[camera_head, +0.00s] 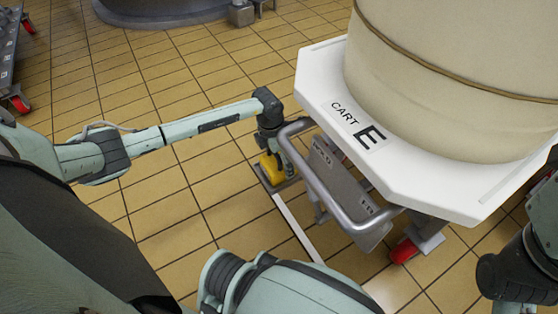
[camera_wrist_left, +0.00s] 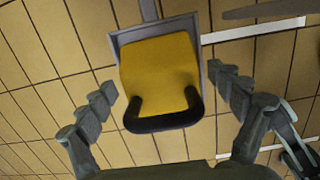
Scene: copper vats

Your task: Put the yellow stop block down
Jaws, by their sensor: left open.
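The yellow stop block (camera_head: 271,168) is low at the floor, beside the cart's left side. In the left wrist view the block (camera_wrist_left: 160,62) has a black handle (camera_wrist_left: 165,122) and sits within the outline of a square grey frame or tray (camera_wrist_left: 116,50). I cannot tell whether it rests fully on it. My left gripper (camera_head: 273,150) is above the block, pointing down. In the left wrist view its open fingers (camera_wrist_left: 162,84) stand on either side of the block, with visible gaps. Part of my right arm shows at the lower right, but its fingertips do not.
A white cart (camera_head: 315,82) marked "CART E" carries a large cream vessel (camera_head: 450,80). Its grey tubular handle (camera_head: 325,195) is close to my left gripper. A red caster (camera_head: 404,251) is below. A white floor line (camera_head: 298,226) runs nearby.

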